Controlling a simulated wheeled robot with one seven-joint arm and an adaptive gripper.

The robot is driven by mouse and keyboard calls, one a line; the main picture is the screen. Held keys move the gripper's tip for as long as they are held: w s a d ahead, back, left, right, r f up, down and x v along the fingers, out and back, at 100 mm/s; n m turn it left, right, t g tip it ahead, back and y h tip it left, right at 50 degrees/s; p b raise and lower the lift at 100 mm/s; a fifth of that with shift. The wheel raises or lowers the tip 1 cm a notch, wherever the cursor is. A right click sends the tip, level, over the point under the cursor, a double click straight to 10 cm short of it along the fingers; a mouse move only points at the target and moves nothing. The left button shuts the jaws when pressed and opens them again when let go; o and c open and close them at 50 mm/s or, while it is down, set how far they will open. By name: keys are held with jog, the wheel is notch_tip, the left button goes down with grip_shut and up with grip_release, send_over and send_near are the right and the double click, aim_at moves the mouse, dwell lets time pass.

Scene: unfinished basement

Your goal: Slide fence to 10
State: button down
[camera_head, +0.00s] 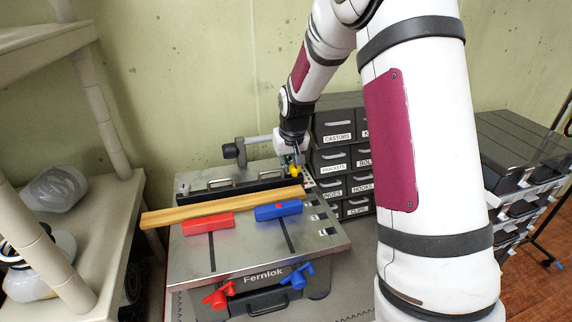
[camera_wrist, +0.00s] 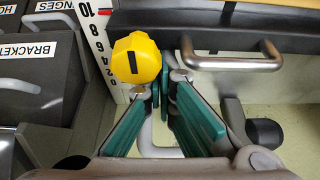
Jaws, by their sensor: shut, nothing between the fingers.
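A dark fence (camera_head: 238,186) with two metal handles lies across the back of the Fernlok machine's metal table (camera_head: 190,268). Part of the fence and one handle (camera_wrist: 232,64) show at the upper right of the wrist view. A yellow knob (camera_head: 295,171) is at the fence's right end; it also shows in the wrist view (camera_wrist: 135,58), with a black bar on top. A white number scale (camera_wrist: 97,34) runs beside it, with 10 at the top. My gripper (camera_wrist: 165,86) is shut and empty, with its teal fingers close beside the knob; contact is unclear.
A wooden board (camera_head: 180,214) lies across the table before the fence, with a red block (camera_head: 208,223) and a blue block (camera_head: 278,210) against it. Labelled drawers (camera_head: 337,138) stand close behind right. A shelf (camera_head: 112,220) is at left. Red (camera_head: 218,297) and blue (camera_head: 298,277) knobs are in front.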

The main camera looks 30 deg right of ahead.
jog(key=shift+s+f, duration=0.2)
jog(key=shift+s, duration=0.25)
jog(key=w+v, duration=0.1)
jog(key=v, duration=1.1)
jog(key=shift+r, duration=0.25)
jog(key=s+a+r+n, duration=0.1)
jog(key=s+a+r, duration=0.3)
jog(key=s, duration=0.3)
jog(key=s+a+r, duration=0.4)
jog(key=s+r, duration=0.1)
jog(key=s, duration=0.2)
jog(key=s+a, duration=0.2)
jog(key=s, duration=0.5)
jog(key=s+a+n+t, duration=0.1)
jog(key=s+a, duration=0.1)
jog(key=s, duration=0.6)
jog(key=shift+s+a+f+y, duration=0.25)
jog(key=shift+a+f+y, duration=0.05)
jog(key=shift+f+y, duration=0.1)
